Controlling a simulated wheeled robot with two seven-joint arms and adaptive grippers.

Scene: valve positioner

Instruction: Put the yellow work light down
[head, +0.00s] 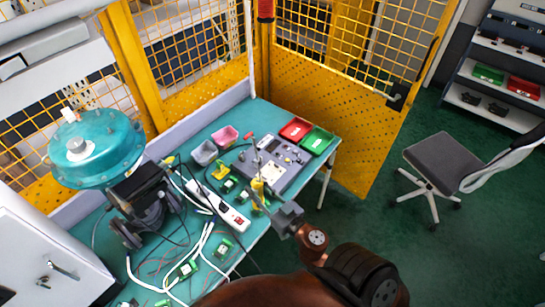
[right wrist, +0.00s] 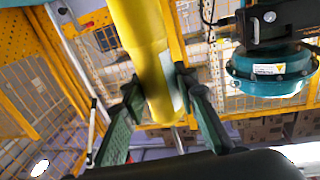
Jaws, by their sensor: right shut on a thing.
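The yellow work light (right wrist: 150,50) fills the upper middle of the right wrist view as a yellow cylinder with a pale patch on its side. My right gripper (right wrist: 158,90) is shut on it, one finger on each side. In the head view my right gripper (head: 260,199) is over the right part of the teal table (head: 259,237), in front of the grey panel. A small yellow part of the light (head: 257,186) shows at its fingertips. I cannot tell how far the light is above the table. My left gripper is not in view.
A grey panel box (head: 270,165) is just behind the gripper. Red (head: 296,128) and green (head: 317,140) trays stand at the right back. A white power strip (head: 222,207), cables and small green parts lie left and in front. A teal actuator (head: 97,148) stands left.

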